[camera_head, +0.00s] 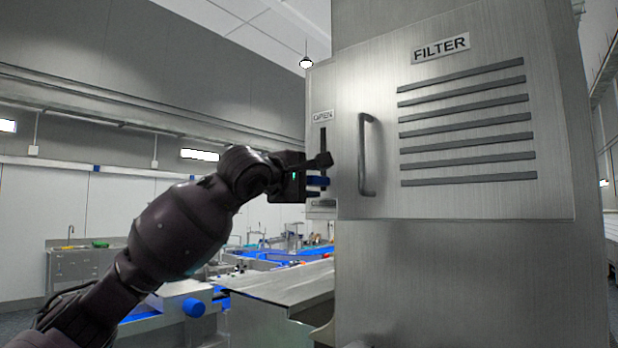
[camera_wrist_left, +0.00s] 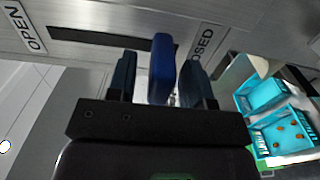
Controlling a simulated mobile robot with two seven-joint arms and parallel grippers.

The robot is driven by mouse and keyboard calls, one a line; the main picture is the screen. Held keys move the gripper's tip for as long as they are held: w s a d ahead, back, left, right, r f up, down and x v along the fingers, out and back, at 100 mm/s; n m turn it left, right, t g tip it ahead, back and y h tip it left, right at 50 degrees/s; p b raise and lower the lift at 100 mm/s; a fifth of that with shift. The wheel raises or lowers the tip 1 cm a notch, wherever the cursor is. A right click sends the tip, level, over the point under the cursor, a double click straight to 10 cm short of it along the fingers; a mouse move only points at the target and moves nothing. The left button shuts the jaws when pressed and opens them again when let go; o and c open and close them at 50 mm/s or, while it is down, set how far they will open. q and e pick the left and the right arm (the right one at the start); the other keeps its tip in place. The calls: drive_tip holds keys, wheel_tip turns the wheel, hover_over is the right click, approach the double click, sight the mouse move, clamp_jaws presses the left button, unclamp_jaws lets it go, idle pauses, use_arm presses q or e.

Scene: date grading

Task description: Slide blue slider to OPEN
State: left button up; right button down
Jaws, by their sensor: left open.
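The blue slider (camera_head: 318,181) is on the left edge of the steel FILTER panel, near the lower end of a dark vertical slot (camera_head: 323,146). An OPEN label (camera_head: 322,115) is above the slot and a second label (camera_head: 323,203) below it, which reads "...OSED" in the left wrist view (camera_wrist_left: 203,42). My left gripper (camera_head: 320,175) is at the slider. In the left wrist view, its open fingers (camera_wrist_left: 158,78) stand on either side of the blue slider (camera_wrist_left: 161,66), with narrow gaps showing. Contact cannot be told. My right gripper is not in view.
A vertical bar handle (camera_head: 367,155) stands out from the panel just right of the slot. Dark louvres (camera_head: 467,130) lie farther right. Below and behind are a steel table (camera_head: 280,285) and blue conveyors. The left wrist view shows turquoise crates (camera_wrist_left: 262,100).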

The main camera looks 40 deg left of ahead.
use_arm(q)
drive_tip(key=shift+w, duration=0.1)
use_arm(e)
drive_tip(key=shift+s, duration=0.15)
use_arm(q)
drive_tip(key=shift+c, duration=0.5)
clamp_jaws()
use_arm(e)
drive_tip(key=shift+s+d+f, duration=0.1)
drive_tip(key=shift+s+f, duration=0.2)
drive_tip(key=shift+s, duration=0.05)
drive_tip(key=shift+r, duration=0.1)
